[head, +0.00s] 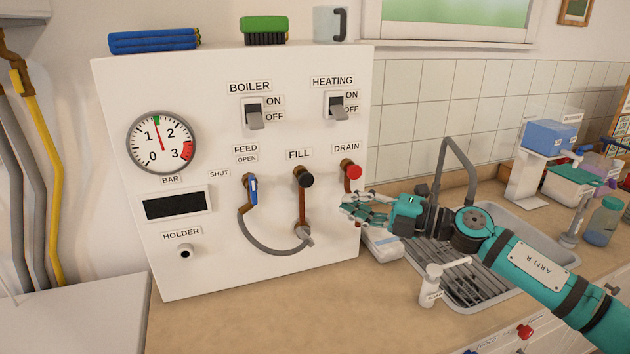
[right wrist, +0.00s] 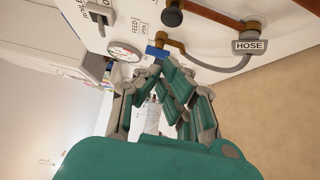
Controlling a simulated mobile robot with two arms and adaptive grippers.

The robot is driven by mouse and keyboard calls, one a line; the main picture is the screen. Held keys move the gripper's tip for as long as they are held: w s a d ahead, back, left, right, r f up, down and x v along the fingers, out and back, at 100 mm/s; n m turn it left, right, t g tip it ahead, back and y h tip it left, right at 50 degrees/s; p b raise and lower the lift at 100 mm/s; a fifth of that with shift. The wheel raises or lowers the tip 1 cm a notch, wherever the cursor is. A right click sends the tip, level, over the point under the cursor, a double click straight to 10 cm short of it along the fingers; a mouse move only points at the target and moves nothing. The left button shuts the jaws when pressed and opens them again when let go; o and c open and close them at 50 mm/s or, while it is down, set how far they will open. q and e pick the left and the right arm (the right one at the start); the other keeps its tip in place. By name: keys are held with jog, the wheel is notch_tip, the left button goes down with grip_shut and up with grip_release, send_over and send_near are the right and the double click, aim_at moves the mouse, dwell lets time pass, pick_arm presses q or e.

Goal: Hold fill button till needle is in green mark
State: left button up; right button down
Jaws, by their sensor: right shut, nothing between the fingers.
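The round pressure gauge (head: 161,142) is at the left of the white panel. Its needle points up, slightly left, at the green mark (head: 156,119) between 1 and 2. The black fill button (head: 306,180) sits under the FILL label; it also shows at the top of the right wrist view (right wrist: 172,17). My right gripper (head: 348,210) is shut and empty. In the head view it appears to the right of and below the fill button, not on it. In the right wrist view its fingers (right wrist: 160,72) come together near the blue feed lever. My left gripper is not in view.
The blue feed lever (head: 253,190), grey hose (head: 262,245) and red drain button (head: 354,172) are close by on the panel. A sink (head: 470,285), tap and white soap bottle (head: 430,285) stand right of the panel. The counter in front is clear.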

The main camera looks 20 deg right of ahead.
aim_at(302, 180)
jog(key=w+a+p, duration=0.4)
jog(key=w+a, duration=0.1)
jog(key=w, duration=0.4)
jog(key=shift+a, duration=0.15)
jog(key=shift+w, duration=0.8)
jog(key=shift+r, duration=0.1)
